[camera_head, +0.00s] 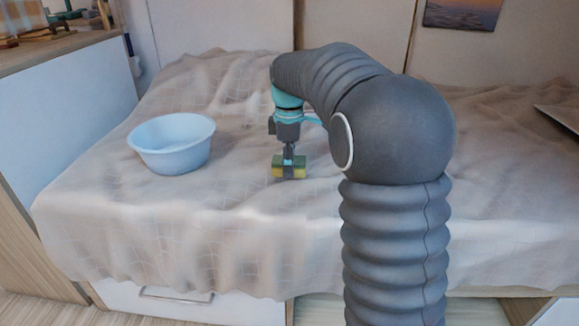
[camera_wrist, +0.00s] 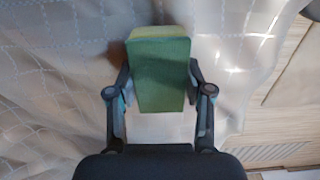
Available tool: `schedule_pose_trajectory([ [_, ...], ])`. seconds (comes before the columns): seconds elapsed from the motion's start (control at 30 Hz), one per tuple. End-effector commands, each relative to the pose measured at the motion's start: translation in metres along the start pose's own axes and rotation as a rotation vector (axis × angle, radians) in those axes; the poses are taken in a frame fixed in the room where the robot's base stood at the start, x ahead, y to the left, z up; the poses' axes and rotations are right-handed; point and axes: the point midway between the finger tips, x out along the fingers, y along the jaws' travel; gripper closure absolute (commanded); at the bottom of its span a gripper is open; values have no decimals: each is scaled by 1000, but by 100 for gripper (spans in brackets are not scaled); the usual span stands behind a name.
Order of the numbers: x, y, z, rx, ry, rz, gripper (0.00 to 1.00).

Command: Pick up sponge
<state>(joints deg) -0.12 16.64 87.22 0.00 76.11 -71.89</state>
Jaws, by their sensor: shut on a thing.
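The sponge (camera_wrist: 160,75) is a block with a green face and a yellowish edge. It sits between the two fingers of my gripper (camera_wrist: 160,88) in the wrist view, with a finger against each side. In the head view the sponge (camera_head: 278,170) shows yellow and green at the lower end of my gripper (camera_head: 290,166), which points down over the bed. My gripper is shut on the sponge. The gripper's fingers hide part of the sponge in the head view. I cannot tell for sure whether the sponge touches the cloth.
A light blue basin (camera_head: 172,146) stands on the bed, left of my gripper. A rumpled beige blanket (camera_head: 200,230) covers the bed, with clear room between basin and gripper. A wooden-topped cabinet (camera_head: 60,95) stands at the left. A drawer with a handle (camera_head: 177,296) is below.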

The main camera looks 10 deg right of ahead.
Motion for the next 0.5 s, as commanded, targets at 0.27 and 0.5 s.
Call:
schedule_pose_trajectory([
  [0.27,-2,0,0,0,0,0,73],
  [0.5,-24,0,0,0,0,1,73],
])
